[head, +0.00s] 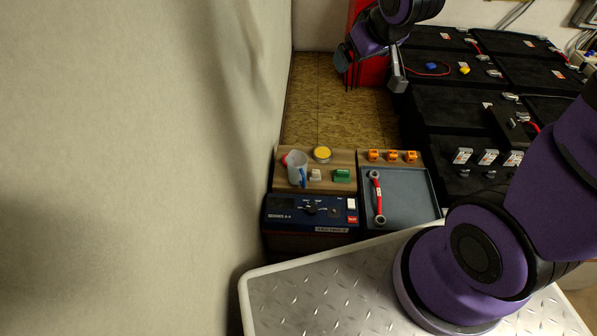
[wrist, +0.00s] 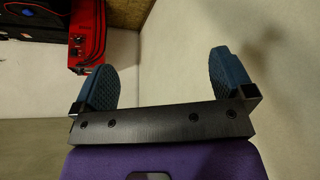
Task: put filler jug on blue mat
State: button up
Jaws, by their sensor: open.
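The filler jug (head: 298,169) looks like a pale, see-through cup with a blue handle. My gripper (head: 370,70) is raised at the top of the head view, well beyond and to the right of the jug. In the wrist view my gripper (wrist: 165,80) is open, with nothing between its fingers.
Orange pieces (head: 392,156) line the surface's far edge. A blue charger box (head: 311,213) stands in front. Black batteries (head: 455,105) fill the right; a wall bounds the left.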

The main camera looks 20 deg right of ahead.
jog(key=w+a+f+n, duration=0.1)
jog(key=w+a+f, duration=0.15)
jog(key=f, duration=0.55)
jog(key=n+t+y, duration=0.1)
jog(key=n+y, duration=0.1)
jog(key=y, duration=0.2)
send_near(291, 162)
jog(key=shift+x, duration=2.7)
jog(key=c, duration=1.1)
